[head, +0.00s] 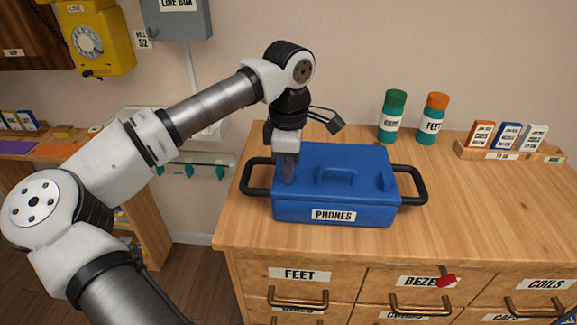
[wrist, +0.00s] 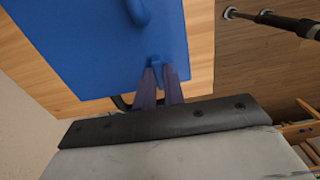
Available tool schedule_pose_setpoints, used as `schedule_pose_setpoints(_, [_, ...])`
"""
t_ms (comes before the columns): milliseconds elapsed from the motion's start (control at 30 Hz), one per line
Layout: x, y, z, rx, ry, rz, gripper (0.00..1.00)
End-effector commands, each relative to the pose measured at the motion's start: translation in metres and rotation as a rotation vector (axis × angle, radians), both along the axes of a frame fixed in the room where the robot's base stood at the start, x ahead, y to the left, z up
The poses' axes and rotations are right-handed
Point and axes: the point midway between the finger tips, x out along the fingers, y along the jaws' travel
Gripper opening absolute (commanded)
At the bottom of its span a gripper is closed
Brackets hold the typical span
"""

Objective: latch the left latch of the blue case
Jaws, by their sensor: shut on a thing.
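The blue case (head: 345,205) labelled PHONES sits closed on the wooden cabinet top, with a black handle at each side and a raised blue handle on its lid. Its left latch (wrist: 156,62) shows in the wrist view as a small blue tab near the case's edge, between my fingertips. My gripper (head: 288,178) points down over the left end of the lid, and its fingers (wrist: 158,80) are shut on the latch. In the head view my fingers hide the left latch. The right latch (head: 384,181) stands up as a blue tab on the right of the lid.
Two teal bottles, one green-capped (head: 392,115) and one orange-capped (head: 433,118), stand behind the case. A wooden rack of small boxes (head: 508,152) is at the back right. The cabinet top right of the case is clear. A red object (head: 446,281) is at the BEZELS drawer.

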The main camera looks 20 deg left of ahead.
Motion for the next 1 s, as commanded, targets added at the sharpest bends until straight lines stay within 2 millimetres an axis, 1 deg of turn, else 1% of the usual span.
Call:
schedule_pose_setpoints(167, [0.0,0.0,0.0,0.0,-0.001,-0.001,0.0])
schedule_pose_setpoints(200, [0.0,0.0,0.0,0.0,-0.001,-0.001,0.14])
schedule_pose_setpoints(333, [0.0,0.0,0.0,0.0,-0.001,0.0,0.31])
schedule_pose_setpoints(367, [0.0,0.0,0.0,0.0,0.0,0.0,0.33])
schedule_pose_setpoints(600, [0.0,0.0,0.0,0.0,0.0,0.0,0.33])
schedule_pose_setpoints(733, [0.0,0.0,0.008,0.0,-0.001,0.001,0.33])
schedule_pose_setpoints(867, [0.001,0.0,0.028,0.002,-0.003,0.001,0.33])
schedule_pose_setpoints(1000, [0.001,0.0,0.061,0.001,-0.002,0.0,0.33])
